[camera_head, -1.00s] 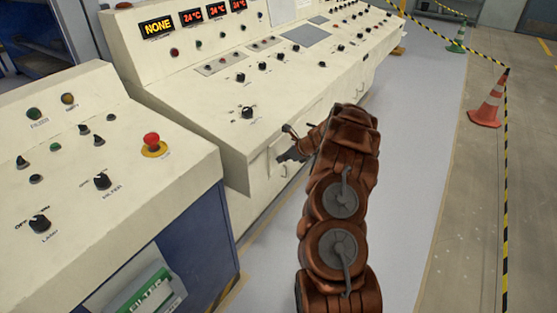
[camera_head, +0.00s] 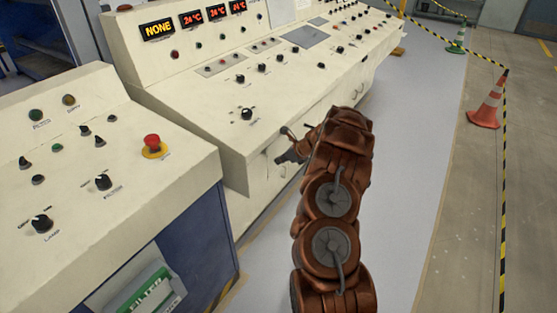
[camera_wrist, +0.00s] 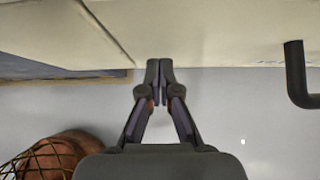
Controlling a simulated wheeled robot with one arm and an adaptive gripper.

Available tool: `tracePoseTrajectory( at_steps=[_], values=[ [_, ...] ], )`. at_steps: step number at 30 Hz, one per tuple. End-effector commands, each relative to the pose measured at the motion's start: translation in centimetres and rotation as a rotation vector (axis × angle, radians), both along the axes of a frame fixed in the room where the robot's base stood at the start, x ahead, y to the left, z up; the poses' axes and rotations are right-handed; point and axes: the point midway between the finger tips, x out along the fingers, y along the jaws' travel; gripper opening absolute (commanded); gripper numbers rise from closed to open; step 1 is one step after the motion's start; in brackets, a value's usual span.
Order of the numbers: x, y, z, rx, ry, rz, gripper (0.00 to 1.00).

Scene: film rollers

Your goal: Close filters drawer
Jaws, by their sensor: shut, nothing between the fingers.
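The cream console (camera_head: 260,160) has a front face beside my gripper (camera_head: 283,160), whose black fingers are shut and empty. In the wrist view, the shut fingertips (camera_wrist: 159,68) are at or close to the lower edge of a cream surface (camera_wrist: 210,35). A dark curved handle (camera_wrist: 297,80) is to their right, apart from them. My arm covers part of the console front, so I cannot tell how far any drawer there stands out. A green and white box marked FILTER (camera_head: 150,290) sits low in the blue-sided left console.
The left console top carries knobs and a red emergency button (camera_head: 152,144). The grey floor (camera_head: 420,170) right of my arm is clear. An orange cone (camera_head: 487,103) and striped tape (camera_head: 505,170) stand farther right.

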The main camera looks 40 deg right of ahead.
Motion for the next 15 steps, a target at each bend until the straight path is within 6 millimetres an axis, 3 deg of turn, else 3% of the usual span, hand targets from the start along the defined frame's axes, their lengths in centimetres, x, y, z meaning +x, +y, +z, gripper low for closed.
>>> tracePoseTrajectory(
  at_steps=[5, 15],
  values=[
    [-2.5, -1.9, 0.8, -0.003, -0.001, -0.013, 0.0],
    [-5.6, -2.5, 4.4, 0.0, 0.001, -0.001, 0.0]
  ],
)
